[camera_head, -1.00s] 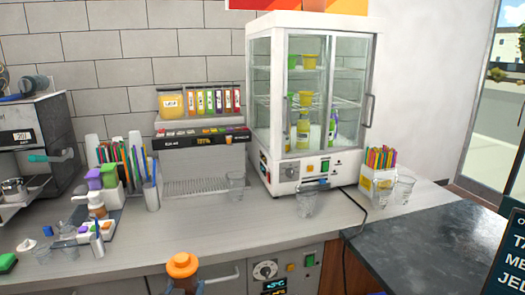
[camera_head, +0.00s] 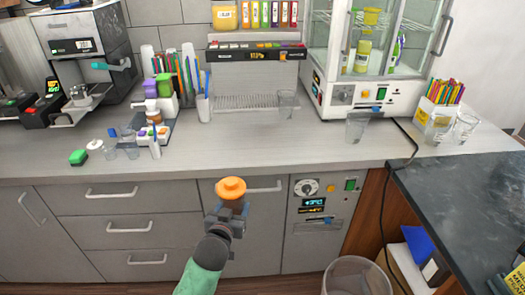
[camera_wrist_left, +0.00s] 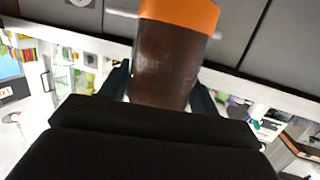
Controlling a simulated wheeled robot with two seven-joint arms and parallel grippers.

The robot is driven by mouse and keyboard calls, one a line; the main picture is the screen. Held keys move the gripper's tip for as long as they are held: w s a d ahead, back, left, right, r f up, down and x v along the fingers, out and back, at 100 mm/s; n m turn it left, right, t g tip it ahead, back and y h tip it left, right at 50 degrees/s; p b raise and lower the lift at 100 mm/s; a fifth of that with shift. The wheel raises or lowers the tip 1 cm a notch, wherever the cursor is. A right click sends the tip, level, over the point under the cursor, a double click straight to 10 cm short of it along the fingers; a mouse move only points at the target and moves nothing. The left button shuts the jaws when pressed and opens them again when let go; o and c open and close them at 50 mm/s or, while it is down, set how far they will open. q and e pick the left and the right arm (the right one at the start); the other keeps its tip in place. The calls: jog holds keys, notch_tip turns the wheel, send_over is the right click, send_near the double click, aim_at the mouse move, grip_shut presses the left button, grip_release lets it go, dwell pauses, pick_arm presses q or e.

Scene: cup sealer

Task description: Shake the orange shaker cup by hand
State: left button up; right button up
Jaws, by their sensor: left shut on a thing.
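The shaker cup (camera_head: 231,187) has an orange lid and is held up in front of the counter's cabinet doors. In the left wrist view the cup (camera_wrist_left: 165,65) shows a dark brown body under its orange lid, between the two fingers. My left gripper (camera_head: 230,212) is shut on the cup's body, below the lid. The wrist view shows the left gripper (camera_wrist_left: 163,88) with a finger on each side of the cup. The cup looks roughly upright in the head view. My right gripper is in neither view.
The grey counter (camera_head: 300,150) has a clear front strip behind the cup. A glass display cabinet (camera_head: 370,60) and straw box (camera_head: 438,118) stand at right. A trash bin (camera_head: 355,278) is on the floor.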

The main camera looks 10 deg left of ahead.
pick_arm(q)
jog(key=w+d+r+h, duration=0.1)
jog(key=w+d+r, duration=0.2)
jog(key=w+r, duration=0.15)
jog(key=d+f+m+h, duration=0.2)
jog(key=d, duration=0.5)
jog(key=w+d+f+m+g+h, duration=0.1)
jog(key=d+f+m+h, duration=0.1)
jog(key=d, duration=0.4)
jog(key=shift+d+f+m+h, duration=0.3)
jog(key=shift+d+f+h, duration=0.05)
jog(key=shift+f+h, duration=0.25)
